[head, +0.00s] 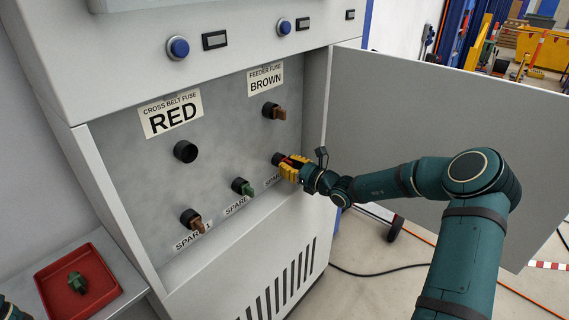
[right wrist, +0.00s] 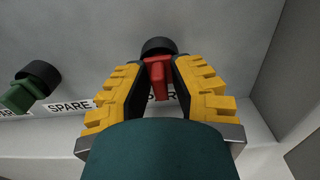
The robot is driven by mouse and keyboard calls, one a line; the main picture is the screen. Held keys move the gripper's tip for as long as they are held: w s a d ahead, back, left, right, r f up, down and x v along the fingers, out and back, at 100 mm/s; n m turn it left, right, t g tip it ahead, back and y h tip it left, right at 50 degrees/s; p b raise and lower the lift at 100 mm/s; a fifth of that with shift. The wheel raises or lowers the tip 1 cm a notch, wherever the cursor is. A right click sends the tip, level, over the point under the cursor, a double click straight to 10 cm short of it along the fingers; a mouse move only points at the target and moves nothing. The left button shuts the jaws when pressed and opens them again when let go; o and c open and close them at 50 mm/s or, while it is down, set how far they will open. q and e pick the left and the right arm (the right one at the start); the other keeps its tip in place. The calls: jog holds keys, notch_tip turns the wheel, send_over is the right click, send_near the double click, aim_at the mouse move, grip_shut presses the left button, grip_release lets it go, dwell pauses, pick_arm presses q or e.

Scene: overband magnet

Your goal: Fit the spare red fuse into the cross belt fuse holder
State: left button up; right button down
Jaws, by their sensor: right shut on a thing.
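My right gripper (head: 293,166) is at the rightmost spare holder, low on the cabinet panel. In the right wrist view its yellow fingers (right wrist: 158,85) are shut on the red fuse (right wrist: 157,78), whose far end meets a black round holder (right wrist: 158,46). The cross belt fuse holder (head: 186,151) is an empty black socket under the label CROSS BELT FUSE RED (head: 171,115), up and left of my gripper. Of my left arm, only a small part shows at the lower left edge; its gripper is out of view.
A brown fuse (head: 279,114) sits in the feeder holder. A green fuse (head: 247,189) and a brown fuse (head: 197,224) sit in the other spare holders. A red tray (head: 55,271) with a green fuse (head: 77,283) stands lower left. The open cabinet door (head: 400,110) is at right.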

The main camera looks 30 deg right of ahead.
aim_at(292, 166)
pick_arm(q)
jog(key=shift+r, duration=0.1)
pick_arm(e)
jog(key=shift+r, duration=0.1)
dwell(0.3)
pick_arm(q)
jog(key=shift+r+p, duration=1.05)
jog(key=shift+p, duration=0.1)
pick_arm(e)
jog(key=shift+v, duration=2.7)
